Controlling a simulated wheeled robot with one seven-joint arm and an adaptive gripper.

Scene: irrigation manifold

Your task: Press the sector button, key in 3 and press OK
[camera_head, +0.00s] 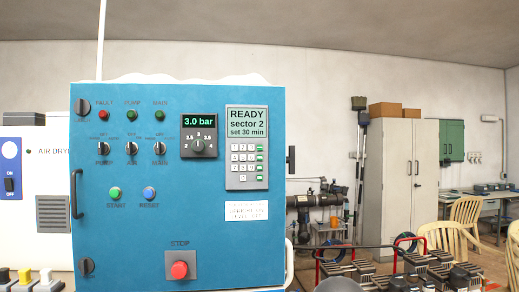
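The blue control cabinet (130,240) stands upright in the left half of the view, facing me. A grey control unit (231,185) is on its upper right. The unit's display (247,122) reads "READY", "sector 2" and "set 30 min". Below the display is a keypad (243,158) with rows of small white keys and a column of green keys (260,158) at its right. The key labels are too small to read, so I cannot tell which key is sector, 3 or OK. My gripper does not show in this view.
A pressure panel (199,121) reading "3.0 bar" with a knob is left of the unit. Lamps, switches, a green start button (115,194), a blue reset button (149,194) and a red stop button (179,270) share the cabinet front. Dark crates (425,268) stand at the lower right.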

